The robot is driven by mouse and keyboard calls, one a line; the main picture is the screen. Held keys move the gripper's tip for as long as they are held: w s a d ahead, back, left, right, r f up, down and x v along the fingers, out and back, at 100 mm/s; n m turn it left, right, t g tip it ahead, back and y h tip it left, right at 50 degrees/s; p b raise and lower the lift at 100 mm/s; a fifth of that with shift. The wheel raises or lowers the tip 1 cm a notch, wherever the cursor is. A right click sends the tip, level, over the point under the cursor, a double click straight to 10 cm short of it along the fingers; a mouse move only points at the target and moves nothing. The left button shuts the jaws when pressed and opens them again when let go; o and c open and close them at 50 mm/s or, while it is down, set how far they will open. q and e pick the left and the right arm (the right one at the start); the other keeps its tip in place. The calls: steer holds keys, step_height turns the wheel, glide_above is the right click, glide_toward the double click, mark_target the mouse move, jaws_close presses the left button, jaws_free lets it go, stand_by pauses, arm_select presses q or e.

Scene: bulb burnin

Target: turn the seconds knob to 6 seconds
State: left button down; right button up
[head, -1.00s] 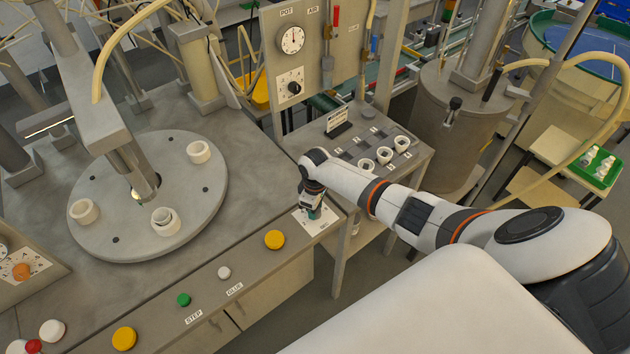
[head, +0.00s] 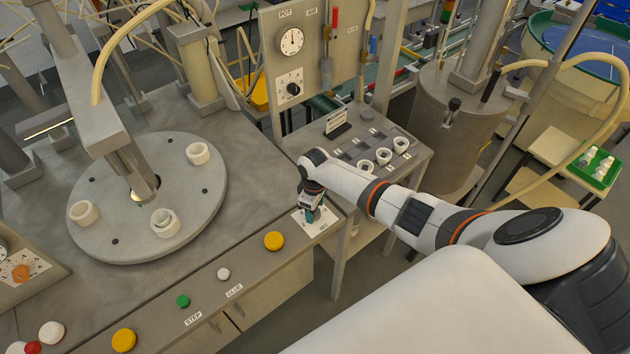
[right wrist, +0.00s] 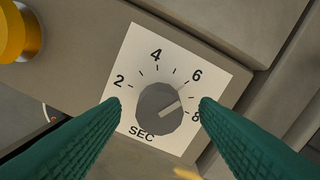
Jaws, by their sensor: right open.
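The seconds knob (right wrist: 160,108) is a round grey dial on a white plate (right wrist: 140,48) marked SEC, with numbers 2, 4, 6 and 8. Its pale pointer line aims right and slightly up, between 6 and 8. My right gripper (right wrist: 160,103) is open, with a green finger on either side of the knob and visible gaps between. In the head view my right gripper (head: 314,214) points down over the SEC plate (head: 325,219) at the bench corner and hides the knob. My left gripper is not in view.
A yellow button (head: 274,240) sits on the bench edge left of the plate, with white GLUE (head: 224,273) and green STEP (head: 183,300) buttons further left. A round turntable (head: 150,240) with white cups stands behind. A side table (head: 410,165) with sockets is at the right.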

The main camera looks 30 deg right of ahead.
step_height(320, 180, up, 12)
steer(key=b, duration=0.2)
steer(key=shift+f, duration=0.15)
stand_by(0.5)
